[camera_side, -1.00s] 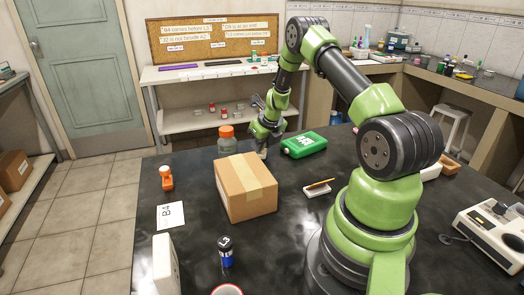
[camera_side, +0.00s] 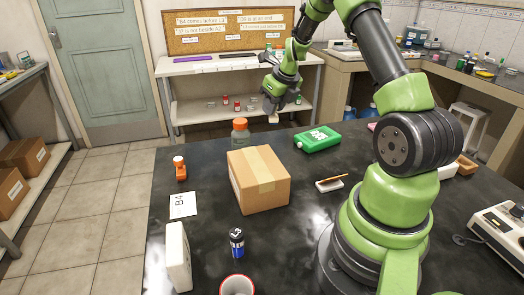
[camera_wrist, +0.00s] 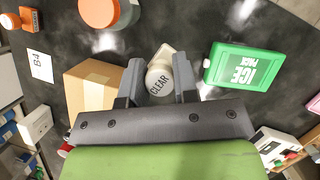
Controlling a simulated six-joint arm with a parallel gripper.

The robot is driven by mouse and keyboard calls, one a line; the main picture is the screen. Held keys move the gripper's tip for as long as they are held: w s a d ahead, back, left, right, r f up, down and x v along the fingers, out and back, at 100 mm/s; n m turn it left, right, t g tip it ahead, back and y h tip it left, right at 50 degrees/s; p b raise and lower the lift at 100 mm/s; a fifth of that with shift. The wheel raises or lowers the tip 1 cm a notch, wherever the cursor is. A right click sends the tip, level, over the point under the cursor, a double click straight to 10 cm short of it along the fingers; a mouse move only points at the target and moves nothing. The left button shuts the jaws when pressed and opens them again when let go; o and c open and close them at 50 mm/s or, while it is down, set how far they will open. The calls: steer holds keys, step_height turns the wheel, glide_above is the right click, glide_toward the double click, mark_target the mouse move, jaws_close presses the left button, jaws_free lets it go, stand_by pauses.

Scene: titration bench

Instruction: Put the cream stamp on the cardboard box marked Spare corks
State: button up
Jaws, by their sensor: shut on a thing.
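An orange-capped jar (camera_side: 240,134) stands behind the box, and a green ice pack (camera_side: 317,139) lies to its right. Labelled cartons (camera_side: 12,190) sit on the left shelf.

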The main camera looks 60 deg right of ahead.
steer(key=s+a+r+n+g+y, duration=0.2)
steer(key=a+r+n+y, duration=0.15)
steer(key=a+n, duration=0.55)
steer(key=s+a+r+n+g+y, duration=0.2)
steer(key=a+r+n, duration=0.2)
steer(key=a+n, duration=0.6)
steer(key=n, duration=0.2)
glide_toward(252, 168)
steer(key=shift+a+r, duration=0.2)
steer(key=shift+a, duration=0.65)
steer(key=shift+w+f, duration=0.1)
steer(key=shift+f, duration=2.1)
steer(key=shift+f, duration=0.15)
steer(key=o, duration=0.9)
